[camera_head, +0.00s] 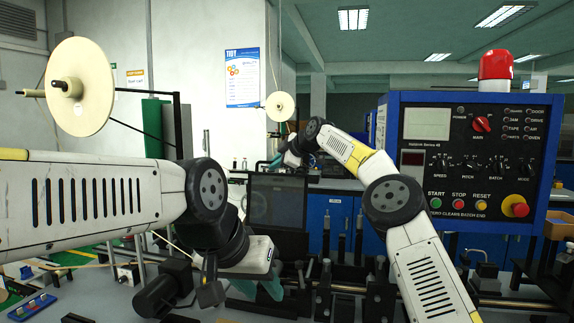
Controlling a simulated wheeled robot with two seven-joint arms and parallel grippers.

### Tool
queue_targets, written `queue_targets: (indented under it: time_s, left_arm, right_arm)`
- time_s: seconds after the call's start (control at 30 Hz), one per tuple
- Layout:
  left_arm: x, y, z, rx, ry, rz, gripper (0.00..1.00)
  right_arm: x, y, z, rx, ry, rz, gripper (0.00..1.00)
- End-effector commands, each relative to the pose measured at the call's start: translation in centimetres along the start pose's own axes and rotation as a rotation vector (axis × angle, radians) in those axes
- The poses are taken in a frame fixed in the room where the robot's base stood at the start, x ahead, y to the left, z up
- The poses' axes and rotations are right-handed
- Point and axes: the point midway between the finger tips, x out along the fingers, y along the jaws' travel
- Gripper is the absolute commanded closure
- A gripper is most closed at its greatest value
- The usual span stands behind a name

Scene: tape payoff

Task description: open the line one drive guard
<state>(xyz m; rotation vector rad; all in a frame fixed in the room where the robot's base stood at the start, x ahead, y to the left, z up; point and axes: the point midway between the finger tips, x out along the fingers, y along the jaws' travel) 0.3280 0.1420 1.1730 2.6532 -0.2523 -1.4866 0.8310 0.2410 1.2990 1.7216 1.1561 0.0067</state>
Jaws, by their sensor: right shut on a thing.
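A dark see-through panel, which looks like the drive guard (277,205), stands upright in the middle of the view, behind the machine's shafts. My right gripper (275,163) is at its top edge, small and partly hidden by its own wrist. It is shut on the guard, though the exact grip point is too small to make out. My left gripper (258,288) hangs low in front of the guard, pointing down. Its teal fingers look apart, with nothing seen between them.
A blue control cabinet (400,187) with a red beacon (495,66) stands at the right. A tape reel (90,85) is at upper left, a smaller reel (280,106) farther back. Dark posts and shafts (345,285) crowd the lower middle.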

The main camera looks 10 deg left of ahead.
Motion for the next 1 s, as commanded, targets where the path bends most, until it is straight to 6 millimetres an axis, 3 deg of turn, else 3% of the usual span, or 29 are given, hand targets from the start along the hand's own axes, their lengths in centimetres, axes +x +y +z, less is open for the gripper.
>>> queue_targets:
  time_s: [0.17,0.2,0.23,0.63,1.0]
  left_arm:
    - [0.0,0.0,0.0,0.0,0.0,0.0,0.64]
    - [0.0,0.0,0.0,0.0,0.0,0.0,0.64]
    - [0.0,0.0,0.0,0.0,0.0,0.0,0.64]
    - [0.0,0.0,0.0,0.0,0.0,0.0,0.64]
    - [0.0,0.0,0.0,0.0,0.0,0.0,0.64]
  right_arm:
    - [0.0,0.0,-0.2,-0.002,0.002,0.0,1.0]
    - [0.0,0.0,-0.2,-0.002,0.002,0.0,0.81]
    - [0.0,0.0,-0.2,-0.001,0.002,0.0,0.8]
    - [-0.6,0.1,-0.1,-0.002,0.001,0.0,0.8]
    - [-5.6,0.0,0.0,-0.002,-0.001,0.0,0.8]
